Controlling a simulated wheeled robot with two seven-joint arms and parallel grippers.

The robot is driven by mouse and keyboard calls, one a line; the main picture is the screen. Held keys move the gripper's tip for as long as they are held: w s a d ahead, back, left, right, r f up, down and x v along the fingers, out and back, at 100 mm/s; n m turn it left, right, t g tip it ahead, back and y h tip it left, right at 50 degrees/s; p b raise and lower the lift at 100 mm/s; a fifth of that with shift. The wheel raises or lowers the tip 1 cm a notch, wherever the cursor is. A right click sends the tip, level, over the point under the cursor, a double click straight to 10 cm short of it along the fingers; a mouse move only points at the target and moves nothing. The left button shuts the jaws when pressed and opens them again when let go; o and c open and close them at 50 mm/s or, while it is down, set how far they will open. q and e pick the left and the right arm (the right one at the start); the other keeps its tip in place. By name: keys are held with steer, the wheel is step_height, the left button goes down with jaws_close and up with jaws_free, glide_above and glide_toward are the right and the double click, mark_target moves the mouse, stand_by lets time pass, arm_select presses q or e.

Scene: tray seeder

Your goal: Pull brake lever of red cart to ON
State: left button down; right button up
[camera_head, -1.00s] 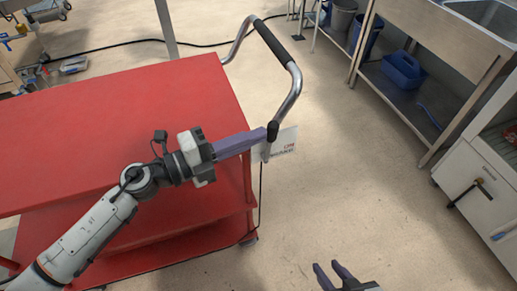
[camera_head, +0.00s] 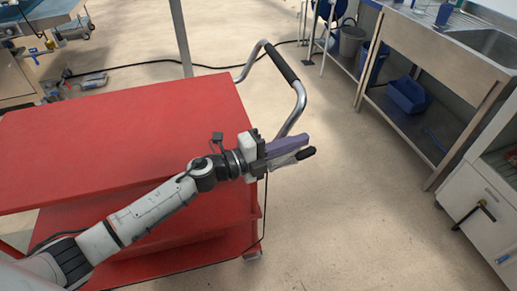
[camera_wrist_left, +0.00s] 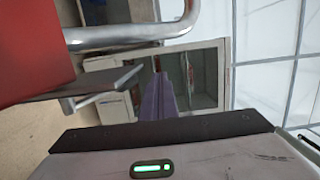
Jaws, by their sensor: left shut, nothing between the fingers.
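The red cart (camera_head: 110,115) fills the left of the head view. Its chrome push handle (camera_head: 300,95) with a black grip (camera_head: 281,65) rises at its right end. The brake lever (camera_head: 306,153) shows as a black knob on a pale shaft, pointing right. My left gripper (camera_head: 308,141) is shut and empty, its purple fingers lying along the lever's upper side; contact is hard to tell. The left wrist view shows the fingers (camera_wrist_left: 160,95) below the chrome handle (camera_wrist_left: 130,33), with the red cart (camera_wrist_left: 30,45) at left. The lever's label is hidden. My right gripper is out of view.
A steel sink table (camera_head: 430,45) with a blue basket (camera_head: 409,95) on its shelf stands at the right. A white cabinet (camera_head: 475,190) is at the right edge. A black cable (camera_head: 135,67) crosses the floor behind the cart. The floor (camera_head: 370,220) right of the cart is clear.

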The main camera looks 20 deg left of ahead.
arm_select(q)
steer(key=shift+w+d+f+b, duration=0.3)
steer(key=shift+w+d+f, duration=0.15)
steer(key=shift+d+f, duration=0.2)
steer(key=shift+w+d+f, duration=0.15)
steer(key=shift+d+f, duration=0.05)
steer(key=shift+f, duration=0.05)
steer(key=shift+d, duration=0.1)
steer(key=shift+r+p, duration=0.35)
steer(key=shift+r, duration=0.15)
steer(key=s+a+r+p, duration=0.1)
steer(key=s+r+p, duration=0.1)
steer(key=r, duration=0.4)
steer(key=s+a+r+p, duration=0.1)
steer(key=s+r+p, duration=0.1)
steer(key=r, duration=0.4)
steer(key=shift+s+a+p, duration=0.2)
steer(key=shift+a+p, duration=0.15)
steer(key=shift+p, duration=0.45)
